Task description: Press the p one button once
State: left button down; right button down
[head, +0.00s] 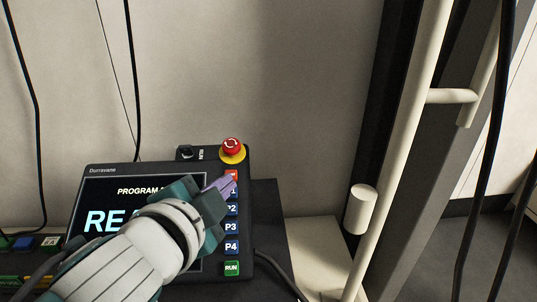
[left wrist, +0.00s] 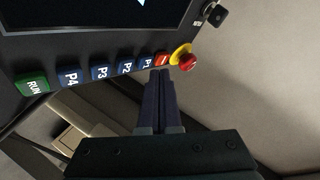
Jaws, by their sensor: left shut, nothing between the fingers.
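The control pendant (head: 98,174) is a dark panel with a lit screen and a column of buttons on its right side. The blue P1 button (left wrist: 147,64) shows in the left wrist view, between P2 and a small red button. In the head view P1 (head: 235,191) is mostly hidden behind my fingers. My left gripper (head: 229,184) is shut and empty, with its purple fingertips over the P1 and red button area. In the left wrist view the fingertips (left wrist: 160,73) appear right beside P1, towards the red button; I cannot tell whether they touch.
A red emergency stop (head: 232,146) on a yellow base stands just above the button column. The P2 (head: 231,209), P3, P4 and green RUN (head: 232,268) buttons lie below P1. A pale upright rail with a handle (head: 452,96) stands to the right.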

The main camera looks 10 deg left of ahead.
pick_arm(q)
jog(key=shift+w+f, duration=0.2)
jog(key=shift+f, duration=0.05)
jog(key=shift+w+a+f+b, duration=0.1)
jog(key=shift+w+f+b, duration=0.05)
jog(key=shift+f+b, duration=0.35)
dwell(0.6)
jog(key=shift+r, duration=0.15)
jog(key=shift+s+r+p, duration=0.4)
jog(key=shift+r+p, duration=0.3)
jog(key=shift+p, duration=0.2)
jog(key=shift+s+r+p, duration=0.15)
jog(key=shift+r+p, duration=0.35)
jog(key=shift+p, duration=0.05)
jog(key=r+p, duration=0.1)
jog(key=s+r+p, duration=0.2)
jog(key=shift+d+r+p, duration=0.25)
jog(key=shift+d+p, duration=0.15)
jog(key=shift+w, duration=0.1)
